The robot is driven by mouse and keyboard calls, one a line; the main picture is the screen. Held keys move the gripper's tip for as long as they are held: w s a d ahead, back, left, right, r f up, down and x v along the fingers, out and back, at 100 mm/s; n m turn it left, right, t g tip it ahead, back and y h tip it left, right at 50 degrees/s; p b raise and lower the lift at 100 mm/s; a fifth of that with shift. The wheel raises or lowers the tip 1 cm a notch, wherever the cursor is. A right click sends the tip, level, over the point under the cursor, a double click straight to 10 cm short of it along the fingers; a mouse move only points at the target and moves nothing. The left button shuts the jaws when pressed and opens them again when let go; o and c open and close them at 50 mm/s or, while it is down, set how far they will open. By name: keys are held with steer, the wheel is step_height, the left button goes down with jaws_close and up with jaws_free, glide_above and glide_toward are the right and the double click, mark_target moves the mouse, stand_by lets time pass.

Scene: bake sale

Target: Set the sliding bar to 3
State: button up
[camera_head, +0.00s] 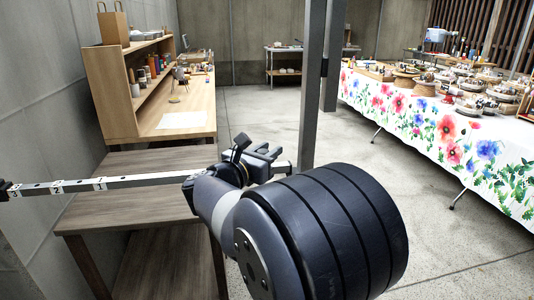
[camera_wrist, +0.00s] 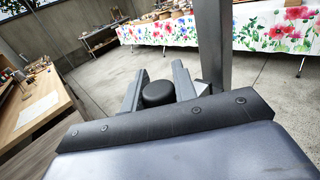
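The sliding bar (camera_head: 130,182) is a pale metal rail running across the head view from the left wall side, with white marked sections and dark spots on it. My gripper (camera_head: 268,153) is at the bar's right part, and my wrist hides some of the bar there. In the wrist view, my gripper's two fingers (camera_wrist: 160,80) stand apart, with a round black knob (camera_wrist: 157,92) between them. The knob seems to sit close to both fingers; I cannot tell whether they touch it. The slider's position on the bar is hidden.
A wooden table (camera_head: 140,160) stands under the bar. A grey post (camera_head: 312,85) rises just right of my gripper. A wooden desk with shelves (camera_head: 190,105) is behind at left. A flower-cloth table (camera_head: 440,130) with baked goods is at right. Open floor lies between.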

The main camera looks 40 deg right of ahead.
steer(key=o, duration=0.4)
steer(key=shift+o, duration=0.2)
steer(key=v, duration=1)
steer(key=shift+s+a, duration=0.25)
steer(key=shift+a, duration=0.1)
steer(key=p+x, duration=0.1)
steer(key=x, duration=1)
steer(key=shift+w+r, duration=0.1)
steer(key=shift+r, duration=0.05)
steer(key=shift+a+p, duration=0.15)
steer(key=shift+p, duration=0.15)
